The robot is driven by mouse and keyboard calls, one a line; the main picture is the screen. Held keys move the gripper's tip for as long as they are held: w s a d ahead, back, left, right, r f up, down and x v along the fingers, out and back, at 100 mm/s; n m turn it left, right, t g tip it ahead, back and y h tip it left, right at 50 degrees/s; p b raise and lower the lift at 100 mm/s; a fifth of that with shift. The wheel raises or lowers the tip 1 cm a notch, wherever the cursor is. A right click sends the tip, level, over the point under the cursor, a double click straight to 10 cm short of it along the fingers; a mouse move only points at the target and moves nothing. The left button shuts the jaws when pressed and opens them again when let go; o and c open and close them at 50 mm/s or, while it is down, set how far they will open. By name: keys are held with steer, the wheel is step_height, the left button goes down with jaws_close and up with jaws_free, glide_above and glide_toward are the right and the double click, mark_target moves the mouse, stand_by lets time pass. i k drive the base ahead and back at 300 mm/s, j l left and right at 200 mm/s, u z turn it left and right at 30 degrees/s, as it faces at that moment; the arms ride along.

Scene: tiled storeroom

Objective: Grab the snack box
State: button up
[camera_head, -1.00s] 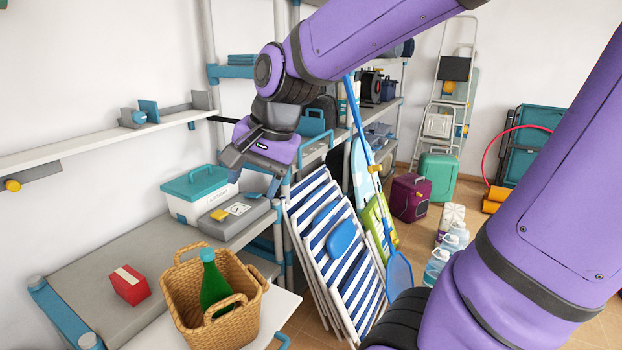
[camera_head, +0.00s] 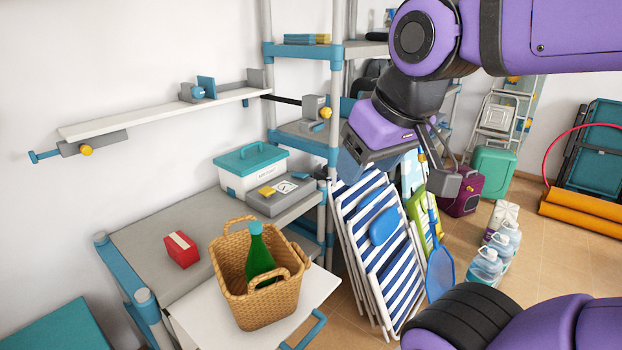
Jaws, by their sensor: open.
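The snack box, a small red box (camera_head: 181,250) with a pale band, sits on the left part of the grey shelf top (camera_head: 150,240). Nothing covers it. My gripper (camera_head: 405,178) is open and empty, up and to the right of the box, in front of the shelving and above the folded striped chairs. It is well apart from the red box.
A wicker basket (camera_head: 232,290) with a green bottle (camera_head: 259,255) stands just right of the red box. A teal-lidded box (camera_head: 250,170) and a grey case (camera_head: 283,196) are behind. A white wall shelf (camera_head: 165,114) juts above. Striped folded chairs (camera_head: 378,255) lean at right.

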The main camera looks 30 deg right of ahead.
mark_target(180, 247)
steer(key=i+j+z, duration=0.1)
steer(key=j, duration=0.2)
steer(key=i+j, duration=0.2)
steer(key=j, duration=0.15)
steer(key=i+j+z, duration=0.15)
steer(key=j, duration=0.15)
steer(key=i+j+z, duration=0.1)
steer(key=j, duration=0.25)
steer(key=i+j+z, duration=0.1)
steer(key=j, duration=0.25)
steer(key=i+j, duration=0.15)
steer(key=j, duration=0.2)
steer(key=i+z, duration=0.05)
